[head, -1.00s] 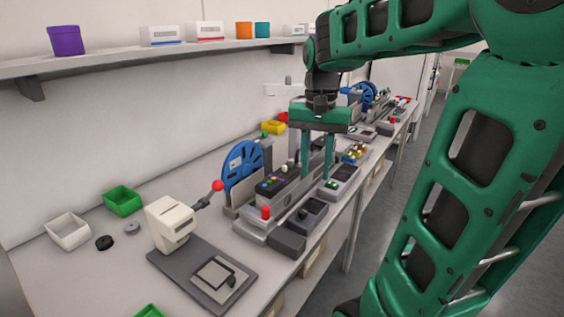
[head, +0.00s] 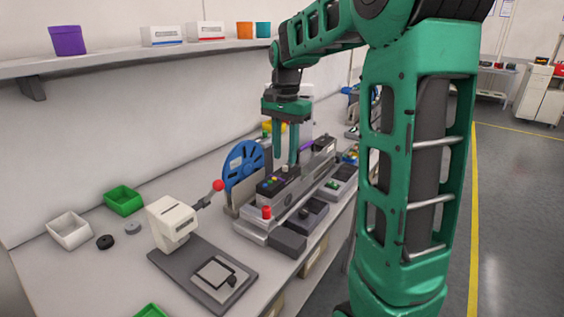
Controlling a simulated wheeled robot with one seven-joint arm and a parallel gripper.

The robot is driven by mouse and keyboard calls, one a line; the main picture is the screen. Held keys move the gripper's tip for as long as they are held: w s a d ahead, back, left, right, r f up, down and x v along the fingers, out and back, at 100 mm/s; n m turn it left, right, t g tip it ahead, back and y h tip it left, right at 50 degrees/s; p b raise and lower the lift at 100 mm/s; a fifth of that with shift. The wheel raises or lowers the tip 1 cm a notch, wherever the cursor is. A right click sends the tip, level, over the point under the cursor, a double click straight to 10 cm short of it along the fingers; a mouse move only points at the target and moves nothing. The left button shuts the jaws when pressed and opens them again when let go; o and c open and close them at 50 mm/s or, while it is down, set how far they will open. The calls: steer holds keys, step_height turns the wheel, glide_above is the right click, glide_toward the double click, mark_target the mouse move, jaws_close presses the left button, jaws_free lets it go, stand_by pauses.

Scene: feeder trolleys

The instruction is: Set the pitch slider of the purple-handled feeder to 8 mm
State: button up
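A grey feeder (head: 272,215) lies on the bench, with a blue reel (head: 243,165) at its back left. A purple handle (head: 307,146) shows at its far right end, partly behind my gripper. A red knob (head: 267,212) stands at its near end, and small coloured buttons sit on its dark top. The pitch slider and its scale are too small to make out. My gripper (head: 284,161) points down over the middle of the feeder. Its two fingers are apart with nothing visible between them. I cannot tell whether the fingertips touch the feeder.
A cream press (head: 172,221) with a red-tipped lever stands at the near left. Green (head: 123,200) and white (head: 69,230) bins sit by the wall. Dark trays (head: 303,214) lie along the feeder's front. More equipment stands farther back, partly hidden by my arm. A shelf (head: 120,57) runs above.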

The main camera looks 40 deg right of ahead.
mark_target(285, 168)
steer(key=shift+f, duration=1.6)
jaws_close()
